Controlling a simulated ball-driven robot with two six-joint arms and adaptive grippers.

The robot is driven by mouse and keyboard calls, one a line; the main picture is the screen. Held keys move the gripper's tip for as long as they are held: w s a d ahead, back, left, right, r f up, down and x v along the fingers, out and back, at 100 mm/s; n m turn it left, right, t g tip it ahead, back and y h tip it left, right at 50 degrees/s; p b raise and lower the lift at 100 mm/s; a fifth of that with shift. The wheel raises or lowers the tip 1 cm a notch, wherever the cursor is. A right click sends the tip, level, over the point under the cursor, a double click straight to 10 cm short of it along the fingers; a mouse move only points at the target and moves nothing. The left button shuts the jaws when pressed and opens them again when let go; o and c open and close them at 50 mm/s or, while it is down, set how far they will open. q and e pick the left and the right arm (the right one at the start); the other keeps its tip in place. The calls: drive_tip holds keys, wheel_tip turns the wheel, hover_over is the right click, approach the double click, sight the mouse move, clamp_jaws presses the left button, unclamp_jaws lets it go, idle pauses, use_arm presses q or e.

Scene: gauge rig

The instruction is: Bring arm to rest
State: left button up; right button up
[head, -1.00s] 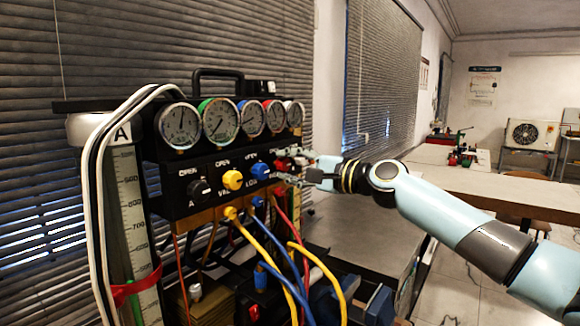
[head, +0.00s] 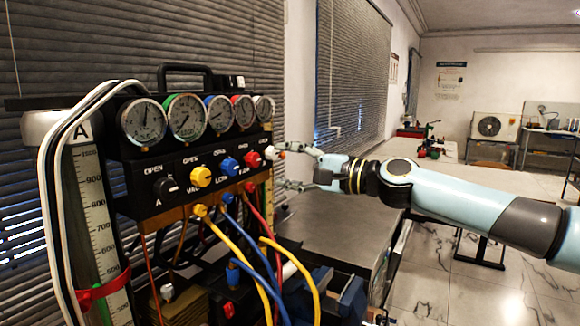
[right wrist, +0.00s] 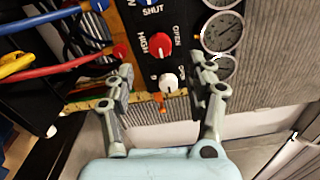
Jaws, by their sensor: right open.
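My right gripper (head: 283,167) is open at the right end of the gauge rig's black valve panel (head: 140,200). In the right wrist view its two fingers (right wrist: 165,85) stand wide apart, with the white knob (right wrist: 168,82) between them and not visibly touched. The white knob (head: 270,153) shows near the upper finger in the head view. The red knob (right wrist: 154,45) lies just beyond the fingertips; in the head view it (head: 253,159) sits left of the gripper. Blue (head: 228,167), yellow (head: 201,176) and black (head: 166,186) knobs continue leftward. My left gripper is not in view.
Several round gauges (head: 187,117) line the rig's top. Yellow (head: 236,255), blue (head: 247,249) and red (head: 259,213) hoses hang below the panel. A graduated cylinder (head: 97,220) stands at the left. The grey bench top (head: 335,228) right of the rig is mostly clear.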

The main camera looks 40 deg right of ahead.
drive_tip(key=shift+s+d, duration=0.1)
drive_tip(key=shift+s, duration=0.15)
idle(0.4)
